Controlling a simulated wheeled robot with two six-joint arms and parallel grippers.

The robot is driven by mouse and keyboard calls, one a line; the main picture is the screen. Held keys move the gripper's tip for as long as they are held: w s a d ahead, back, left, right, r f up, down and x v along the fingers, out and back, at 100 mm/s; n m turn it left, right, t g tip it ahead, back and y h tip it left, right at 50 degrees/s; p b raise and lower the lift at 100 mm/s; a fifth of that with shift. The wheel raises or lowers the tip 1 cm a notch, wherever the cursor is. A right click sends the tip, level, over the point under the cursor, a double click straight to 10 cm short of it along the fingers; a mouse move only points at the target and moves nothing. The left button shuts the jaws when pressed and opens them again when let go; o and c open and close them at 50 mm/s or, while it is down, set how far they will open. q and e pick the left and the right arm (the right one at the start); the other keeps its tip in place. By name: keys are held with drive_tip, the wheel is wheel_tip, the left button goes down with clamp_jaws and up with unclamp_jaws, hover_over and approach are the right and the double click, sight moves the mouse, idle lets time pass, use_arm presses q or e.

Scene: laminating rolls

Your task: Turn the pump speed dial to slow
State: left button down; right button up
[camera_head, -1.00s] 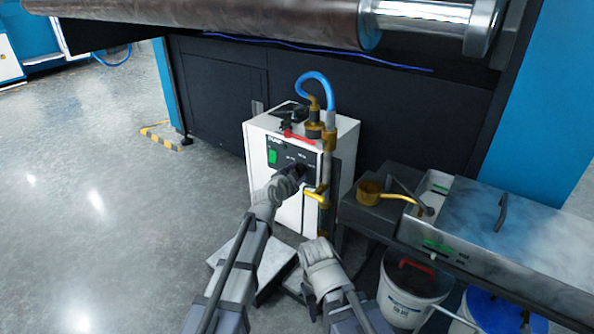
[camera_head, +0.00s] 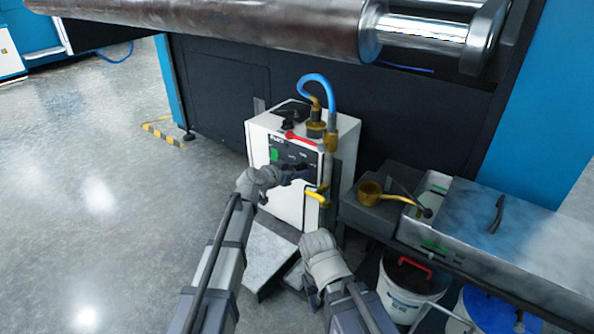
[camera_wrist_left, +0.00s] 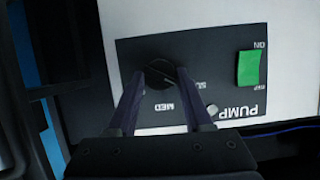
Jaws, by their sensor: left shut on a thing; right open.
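The pump speed dial (camera_wrist_left: 160,73) is a round black knob on the dark panel (camera_wrist_left: 130,100) of the white pump box (camera_head: 258,135). In the left wrist view the panel lettering, PUMP and MED, is upside down; another label is partly covered by a finger. My left gripper (camera_wrist_left: 161,76) is shut on the dial, one finger on each side. In the head view the left gripper (camera_head: 298,173) reaches the panel from the left and hides the dial. My right gripper (camera_head: 310,288) is low in front of the box, open; its fingertips are hard to make out.
A green switch (camera_wrist_left: 248,70) sits on the panel. A brass pipe with a yellow handle (camera_head: 317,196) and a red lever (camera_head: 299,138) are close to the gripper. A metal tray (camera_head: 480,225) and a white bucket (camera_head: 408,290) stand right. Floor is free at left.

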idle(0.7)
use_arm(q)
drive_tip(key=shift+c, duration=1.6)
unclamp_jaws()
drive_tip(key=shift+a, duration=0.1)
drive_tip(key=p+v, duration=0.3)
drive_tip(key=v, duration=0.4)
drive_tip(key=shift+s+a+r, duration=0.2)
drive_tip(key=shift+s+a, duration=0.05)
